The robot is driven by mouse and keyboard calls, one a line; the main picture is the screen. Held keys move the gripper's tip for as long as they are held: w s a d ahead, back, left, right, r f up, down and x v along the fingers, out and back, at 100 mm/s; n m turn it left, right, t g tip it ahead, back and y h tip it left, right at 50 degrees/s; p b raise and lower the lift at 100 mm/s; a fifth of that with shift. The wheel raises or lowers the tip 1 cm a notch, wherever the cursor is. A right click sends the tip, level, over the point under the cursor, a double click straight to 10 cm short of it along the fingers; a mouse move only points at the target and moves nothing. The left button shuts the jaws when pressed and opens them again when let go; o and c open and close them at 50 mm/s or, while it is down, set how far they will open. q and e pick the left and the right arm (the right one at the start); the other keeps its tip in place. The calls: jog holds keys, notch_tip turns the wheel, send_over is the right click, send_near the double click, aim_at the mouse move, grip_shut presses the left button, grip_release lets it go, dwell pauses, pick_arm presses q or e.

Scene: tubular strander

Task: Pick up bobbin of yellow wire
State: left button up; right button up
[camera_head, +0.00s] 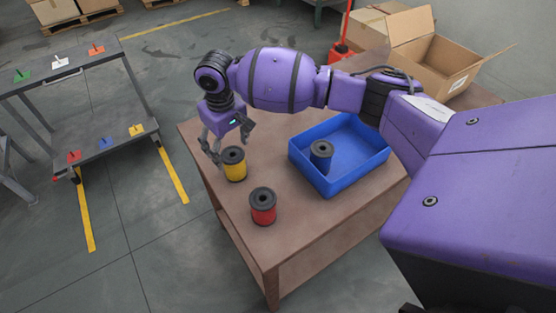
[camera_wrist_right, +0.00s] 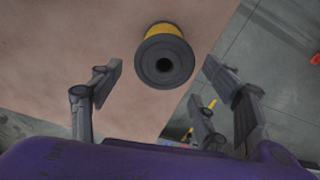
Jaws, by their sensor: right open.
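The bobbin of yellow wire (camera_head: 234,166) stands upright near the left edge of the brown table, with dark flanges. My right gripper (camera_head: 230,149) is open, just above and behind it in the head view. In the right wrist view the bobbin (camera_wrist_right: 165,56) shows end-on, ahead of the spread fingers (camera_wrist_right: 165,95) and between their lines. I see no finger touching it. My left gripper is not in view.
A red-wire bobbin (camera_head: 263,206) stands nearby on the table (camera_head: 325,220). A blue tray (camera_head: 357,180) holds a dark blue bobbin (camera_head: 321,155). An open cardboard box (camera_head: 435,62) is at the back right. A rack (camera_head: 105,143) with coloured spindle plates stands at left.

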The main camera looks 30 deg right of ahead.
aim_at(236, 166)
jog(key=shift+s+d+r, duration=0.2)
jog(key=shift+s+r, duration=0.05)
jog(key=shift+s, duration=0.25)
jog(key=shift+g, duration=0.3)
jog(key=f, duration=0.8)
jog(key=shift+s, duration=0.2)
jog(key=shift+r, duration=0.1)
jog(key=shift+c, duration=0.3)
jog(key=c, duration=1.5)
